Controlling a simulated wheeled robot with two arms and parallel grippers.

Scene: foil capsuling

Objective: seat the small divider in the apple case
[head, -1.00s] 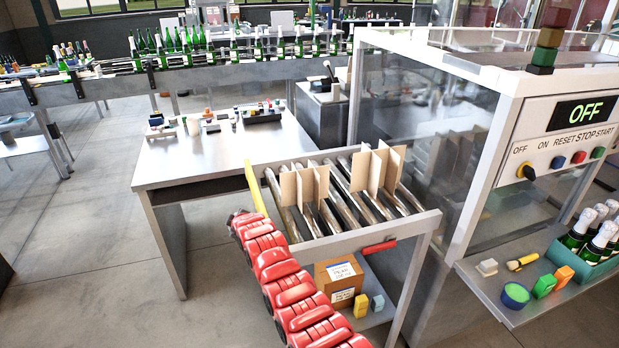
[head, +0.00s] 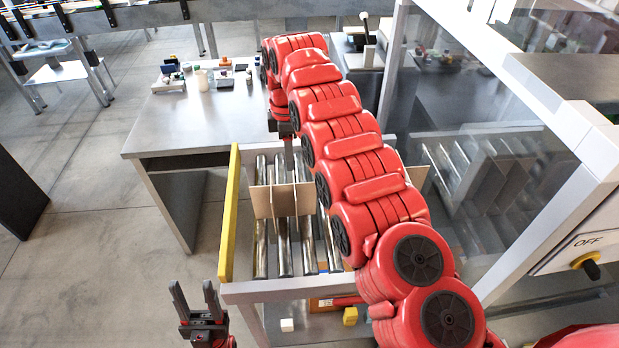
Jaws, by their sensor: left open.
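The smaller cardboard divider (head: 281,201) stands upright on the roller conveyor, its crossed panels partly behind my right arm. My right gripper (head: 289,155) points down at its back edge; the arm hides part of it, so I cannot tell whether its fingers touch or grip the cardboard. The second divider (head: 417,176) is almost wholly covered by my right arm; only a corner shows. My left gripper (head: 195,298) is open and empty, low at the front left of the conveyor. A carton (head: 322,304) below the conveyor shows only in part; its marking is not readable.
The conveyor has a yellow side rail (head: 230,215) and bare rollers (head: 284,255) in front. A steel table (head: 190,125) with small items stands behind left. A glass-walled machine (head: 480,190) borders the right. A yellow block (head: 350,316) and a white block (head: 287,325) lie below.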

